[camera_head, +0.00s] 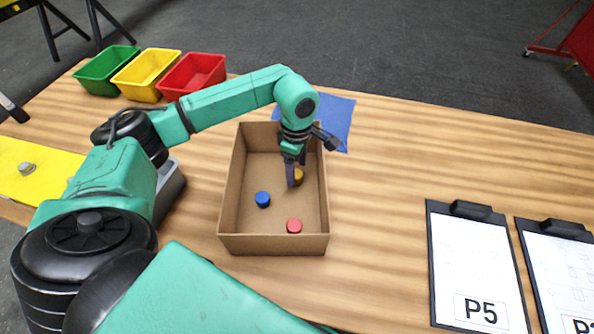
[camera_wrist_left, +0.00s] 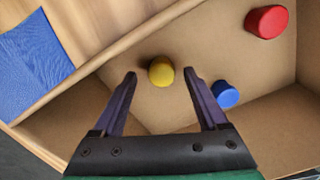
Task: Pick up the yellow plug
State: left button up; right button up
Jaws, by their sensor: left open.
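The yellow plug (camera_head: 298,177) stands on the floor of the cardboard box (camera_head: 276,245), partly hidden by my left gripper in the head view. In the left wrist view the yellow plug (camera_wrist_left: 161,71) shows between and just beyond the fingertips, with a gap on both sides. My left gripper (camera_head: 292,180) reaches down into the box, and it also shows in the wrist view (camera_wrist_left: 160,76) with its fingers apart and nothing between them held. My right gripper is not in view.
A blue plug (camera_head: 262,199) and a red plug (camera_head: 294,226) stand in the same box. A blue sheet (camera_head: 338,118) lies behind it. Green (camera_head: 106,70), yellow (camera_head: 146,75) and red (camera_head: 192,76) bins stand at the back left. Clipboards (camera_head: 475,265) lie at right.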

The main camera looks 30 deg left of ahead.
pick_arm(q)
jog(key=shift+s+f, duration=0.15)
jog(key=shift+f, duration=1.15)
grip_shut()
